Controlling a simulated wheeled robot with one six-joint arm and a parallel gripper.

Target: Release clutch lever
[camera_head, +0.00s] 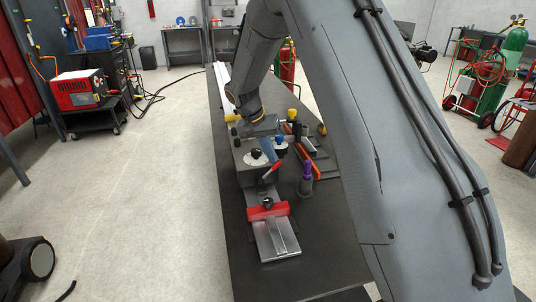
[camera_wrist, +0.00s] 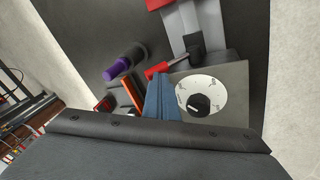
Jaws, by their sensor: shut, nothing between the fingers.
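A grey machine (camera_head: 250,172) with a dial stands on the dark table. The red-handled lever (camera_head: 272,169) on its front looks like the clutch lever; it also shows in the wrist view (camera_wrist: 157,70). My gripper (camera_head: 271,158) has blue fingers and is shut and empty. Its tips (camera_wrist: 158,80) appear right by the red handle; I cannot tell whether they touch it. The white dial (camera_wrist: 200,96) with a black knob lies to the right of the fingers in the wrist view. The lever's base is partly hidden.
A metal slide with a red clamp block (camera_head: 268,211) extends from the machine's front. A purple-topped bottle (camera_head: 307,178) stands to the right of the machine. Orange and grey bars (camera_head: 305,146) lie behind it. The table's near part is clear.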

